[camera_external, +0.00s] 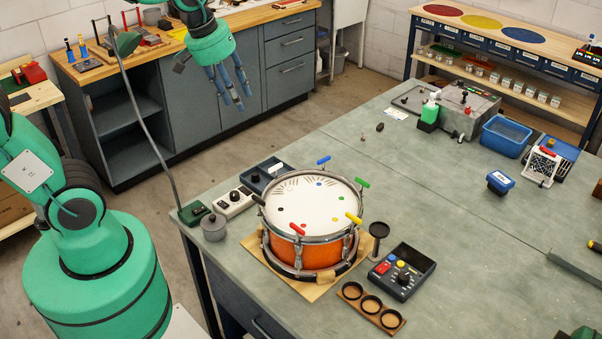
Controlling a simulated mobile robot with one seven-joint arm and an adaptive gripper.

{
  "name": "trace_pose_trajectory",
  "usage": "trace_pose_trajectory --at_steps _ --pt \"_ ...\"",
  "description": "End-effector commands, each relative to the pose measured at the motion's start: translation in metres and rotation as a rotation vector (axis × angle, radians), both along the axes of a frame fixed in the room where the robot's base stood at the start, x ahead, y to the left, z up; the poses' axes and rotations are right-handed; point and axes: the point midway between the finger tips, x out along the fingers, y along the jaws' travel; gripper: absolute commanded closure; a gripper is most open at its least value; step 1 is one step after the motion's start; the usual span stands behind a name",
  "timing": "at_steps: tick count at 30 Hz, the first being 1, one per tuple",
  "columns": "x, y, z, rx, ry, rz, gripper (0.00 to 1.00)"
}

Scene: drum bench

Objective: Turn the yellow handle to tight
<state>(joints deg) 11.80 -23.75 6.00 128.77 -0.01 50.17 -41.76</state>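The yellow handle (353,218) is at the right front of the drum's rim. The orange drum (300,251) with a white head stands on a wooden board on the bench. Red (297,229), green (362,183), blue (323,160) and black (258,199) handles sit around the same rim. Coloured dots and dark tick marks show on the head; I cannot read any label for tight. My gripper (232,97) hangs in the air at the upper left, well away from the drum, its fingers pointing down and apart. Nothing shows between them.
A black control box (402,271) and a wooden holder with round cups (371,306) lie right of the drum. A dark stand (378,238) is close to the yellow handle. A grey pot (214,228) stands left.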

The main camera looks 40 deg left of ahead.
Motion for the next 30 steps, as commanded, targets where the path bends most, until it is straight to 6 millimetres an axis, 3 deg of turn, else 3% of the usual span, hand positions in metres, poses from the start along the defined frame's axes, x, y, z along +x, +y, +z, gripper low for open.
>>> trace_pose_trajectory --at_steps 8,15,21,30 --pt "0.050 -0.061 -0.008 -0.071 0.102 0.223 0.65" --pt "0.084 -0.118 -0.029 -0.109 0.182 0.427 0.65" --pt "0.105 -0.170 -0.054 -0.123 0.239 0.601 0.65" --pt "0.120 -0.248 -0.104 -0.117 0.303 0.862 0.65"
